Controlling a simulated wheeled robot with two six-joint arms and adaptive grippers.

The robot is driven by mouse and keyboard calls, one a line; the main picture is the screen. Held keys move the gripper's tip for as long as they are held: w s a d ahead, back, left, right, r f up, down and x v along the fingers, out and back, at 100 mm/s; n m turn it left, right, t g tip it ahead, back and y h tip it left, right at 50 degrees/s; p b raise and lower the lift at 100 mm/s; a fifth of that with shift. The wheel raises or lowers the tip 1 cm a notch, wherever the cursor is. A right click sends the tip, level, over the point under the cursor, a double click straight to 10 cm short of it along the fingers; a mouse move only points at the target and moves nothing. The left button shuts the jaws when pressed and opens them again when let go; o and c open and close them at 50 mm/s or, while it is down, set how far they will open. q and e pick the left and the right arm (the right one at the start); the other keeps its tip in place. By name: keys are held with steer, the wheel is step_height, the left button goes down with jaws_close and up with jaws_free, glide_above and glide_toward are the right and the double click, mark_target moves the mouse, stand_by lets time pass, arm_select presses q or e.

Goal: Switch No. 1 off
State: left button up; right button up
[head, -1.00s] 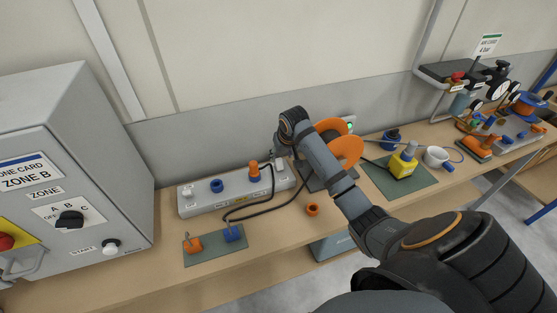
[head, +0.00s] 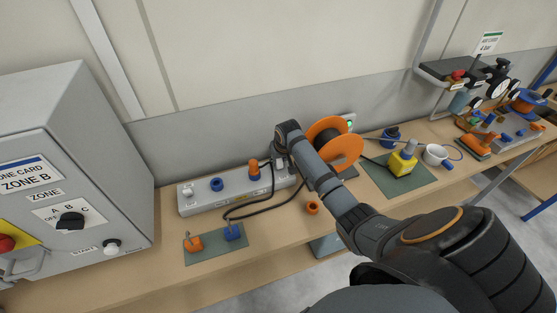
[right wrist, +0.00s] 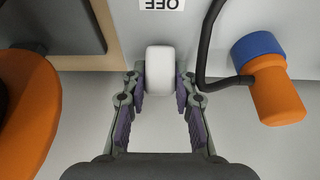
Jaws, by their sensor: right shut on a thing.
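My right gripper (right wrist: 160,98) is shut on a white knob (right wrist: 160,72), with a finger on each side of it. The knob sits on a pale grey panel beside an upside-down OFF label (right wrist: 162,4); no number is readable on it. In the head view the right gripper (head: 283,168) is at the right end of a long grey socket box (head: 205,202), and my arm hides the knob there. A similar white knob (head: 187,192) is at the box's left end. My left gripper is out of view.
An orange plug (right wrist: 274,88) in a blue socket and a black cable (right wrist: 205,50) are close on the right. An orange cable reel (head: 345,152) stands beside my arm. Blue and orange plugs lie on a green mat (head: 215,254). A grey cabinet (head: 100,140) stands at the left.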

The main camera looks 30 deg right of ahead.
jaws_close()
